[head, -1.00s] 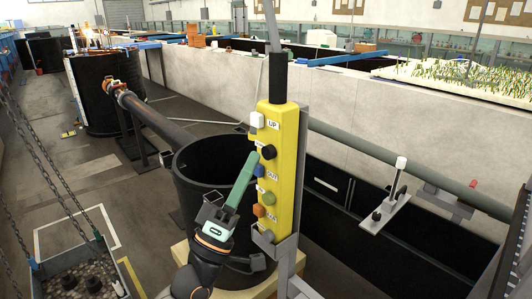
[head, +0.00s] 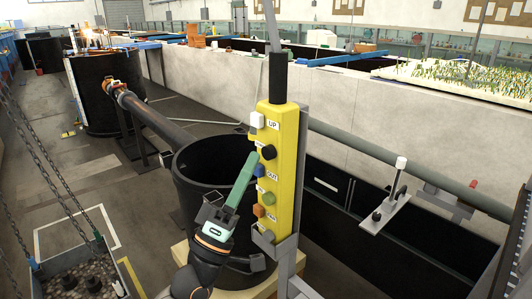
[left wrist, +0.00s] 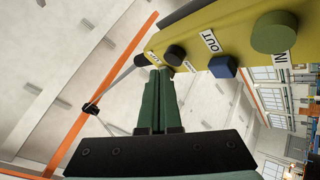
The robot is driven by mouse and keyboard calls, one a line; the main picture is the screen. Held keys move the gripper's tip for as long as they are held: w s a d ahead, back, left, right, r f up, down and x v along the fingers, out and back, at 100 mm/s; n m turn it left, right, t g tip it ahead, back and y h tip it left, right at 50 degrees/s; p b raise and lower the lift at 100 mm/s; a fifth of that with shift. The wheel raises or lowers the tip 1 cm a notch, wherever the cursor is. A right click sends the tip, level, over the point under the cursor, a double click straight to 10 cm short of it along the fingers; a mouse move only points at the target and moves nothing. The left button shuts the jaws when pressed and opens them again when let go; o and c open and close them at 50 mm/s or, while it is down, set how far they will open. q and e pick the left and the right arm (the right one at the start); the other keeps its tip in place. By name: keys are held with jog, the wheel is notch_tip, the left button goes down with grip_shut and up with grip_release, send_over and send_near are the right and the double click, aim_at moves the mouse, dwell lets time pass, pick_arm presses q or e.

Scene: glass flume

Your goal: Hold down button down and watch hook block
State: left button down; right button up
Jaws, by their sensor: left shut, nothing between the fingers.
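The yellow pendant (head: 285,185) hangs upright in a grey bracket in the middle of the head view. Its black button (head: 268,152) sits below the UP label and above the blue button; it also shows in the left wrist view (left wrist: 176,53). My left gripper (head: 253,156) is shut and empty. Its green fingertips are at the black button, but I cannot tell whether the button is pressed in. In the left wrist view the closed fingertips (left wrist: 159,72) lie just below that button. I cannot make out a hook block. My right gripper is not in view.
A blue button (head: 259,171), a green button (head: 269,199) and an orange button (head: 259,211) sit lower on the pendant. A black round tank (head: 200,165) stands behind my left gripper. Chains (head: 50,180) run down to a gravel-filled box (head: 132,277) at lower left.

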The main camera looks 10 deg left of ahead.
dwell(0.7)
pick_arm(q)
jog(key=shift+w+d, duration=0.3)
jog(key=shift+w, duration=0.05)
jog(key=shift+w+d, duration=0.4)
jog(key=shift+w, duration=0.1)
dwell(0.9)
dwell(3.8)
jog(key=shift+s+a, duration=0.7)
jog(key=shift+s, duration=0.15)
jog(key=shift+s+a+p, duration=0.2)
jog(key=shift+s+a, duration=0.55)
jog(key=shift+s, duration=0.25)
jog(key=shift+s+a+p, duration=0.15)
jog(key=shift+s+a, duration=0.6)
jog(key=shift+s, duration=0.25)
